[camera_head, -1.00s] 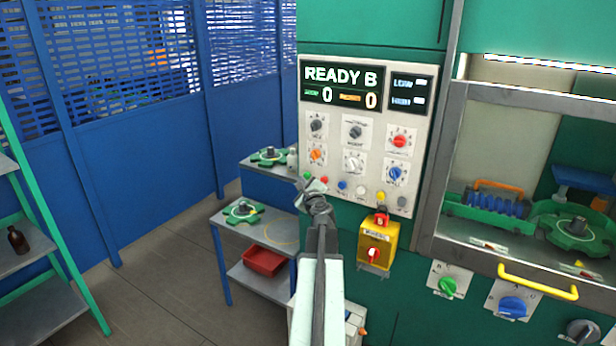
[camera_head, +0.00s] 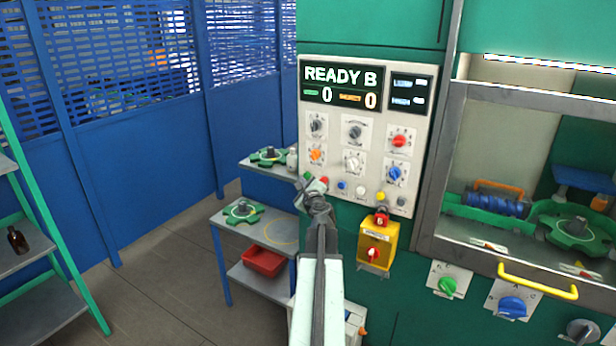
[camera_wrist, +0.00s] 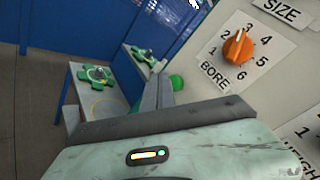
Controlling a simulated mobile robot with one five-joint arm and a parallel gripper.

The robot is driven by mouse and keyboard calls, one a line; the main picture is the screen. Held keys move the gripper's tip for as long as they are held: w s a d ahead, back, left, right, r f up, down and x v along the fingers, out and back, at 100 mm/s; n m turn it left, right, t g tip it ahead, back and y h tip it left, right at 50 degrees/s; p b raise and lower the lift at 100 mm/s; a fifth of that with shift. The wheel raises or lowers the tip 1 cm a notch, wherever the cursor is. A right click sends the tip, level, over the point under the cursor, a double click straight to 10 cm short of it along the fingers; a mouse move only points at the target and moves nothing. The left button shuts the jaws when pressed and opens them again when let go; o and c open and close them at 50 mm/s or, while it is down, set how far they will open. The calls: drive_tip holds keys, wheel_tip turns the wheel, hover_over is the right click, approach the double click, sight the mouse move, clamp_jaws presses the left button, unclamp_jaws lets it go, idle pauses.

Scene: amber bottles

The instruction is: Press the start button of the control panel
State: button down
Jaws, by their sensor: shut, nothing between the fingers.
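The control panel (camera_head: 350,135) is a pale upright plate on a green machine, with a display reading READY B and two zeros. A row of small buttons runs along its lower part. The green button (camera_head: 308,176) is at the row's left end, and it also shows in the wrist view (camera_wrist: 177,82) just right of my fingers. No label on it is readable. My gripper (camera_head: 304,184) is shut and empty, right at the green button in the head view. In the wrist view its fingers (camera_wrist: 160,88) partly cover the button's surroundings. I cannot tell whether they touch it.
A red button (camera_head: 324,182) is close beside my gripper. An orange BORE knob (camera_wrist: 237,46) sticks out above the row. A yellow box (camera_head: 377,243) with a red knob juts out below. Side tables (camera_head: 225,222) with green parts stand left of the machine. The floor left is clear.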

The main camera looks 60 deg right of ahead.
idle(0.8)
drive_tip(key=shift+d, duration=0.45)
drive_tip(key=shift+d, duration=0.45)
idle(0.5)
drive_tip(key=shift+a, duration=0.9)
drive_tip(key=shift+a, duration=0.1)
drive_tip(key=a, duration=0.4)
drive_tip(key=shift+a, duration=0.4)
idle(0.3)
